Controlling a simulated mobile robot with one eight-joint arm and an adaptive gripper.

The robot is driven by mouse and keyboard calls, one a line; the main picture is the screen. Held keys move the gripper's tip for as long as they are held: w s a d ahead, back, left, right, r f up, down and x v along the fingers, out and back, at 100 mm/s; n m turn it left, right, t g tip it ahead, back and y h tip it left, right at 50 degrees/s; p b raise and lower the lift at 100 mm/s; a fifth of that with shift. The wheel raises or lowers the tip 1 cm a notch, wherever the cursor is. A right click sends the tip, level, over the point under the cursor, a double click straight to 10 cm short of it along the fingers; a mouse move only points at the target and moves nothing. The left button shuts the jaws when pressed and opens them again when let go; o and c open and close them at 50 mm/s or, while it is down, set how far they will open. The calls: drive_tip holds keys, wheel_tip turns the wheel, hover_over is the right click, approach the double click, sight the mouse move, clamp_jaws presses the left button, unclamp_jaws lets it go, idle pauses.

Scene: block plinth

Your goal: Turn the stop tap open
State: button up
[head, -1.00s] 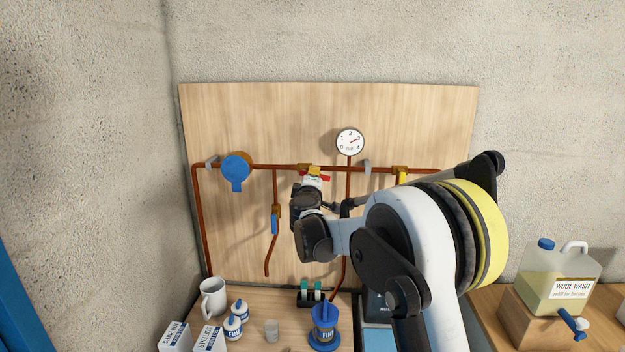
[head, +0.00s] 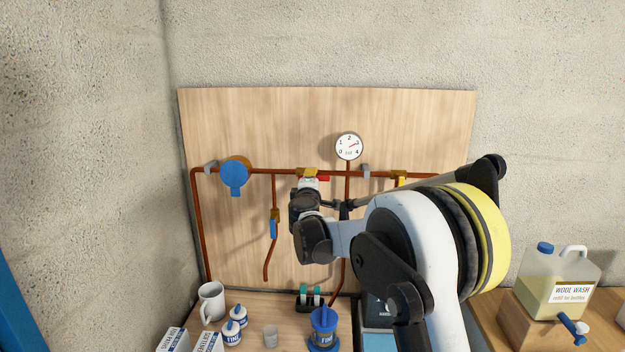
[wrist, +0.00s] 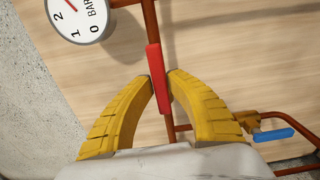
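A tap with a brass body (head: 306,173) and a red lever (head: 324,178) sits on the horizontal copper pipe. The lever lies nearly along the pipe. In the wrist view the red lever (wrist: 157,78) stands between the two yellow fingers of my gripper (wrist: 160,80), whose tips appear to touch it from both sides. In the head view my gripper (head: 307,184) is at the tap, and my wrist hides part of it. The tap body is hidden behind the gripper in the wrist view.
A pressure gauge (head: 349,147) stands above the pipe, close right of the lever. A blue-levered tap (head: 274,228) hangs on the left branch, beside a round blue fitting (head: 235,173). A yellow tap (head: 401,179) is to the right. A mug (head: 211,301) and bottles (head: 239,316) stand below.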

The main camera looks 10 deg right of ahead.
drive_tip(key=shift+o, duration=1.2)
drive_tip(key=v, duration=1.2)
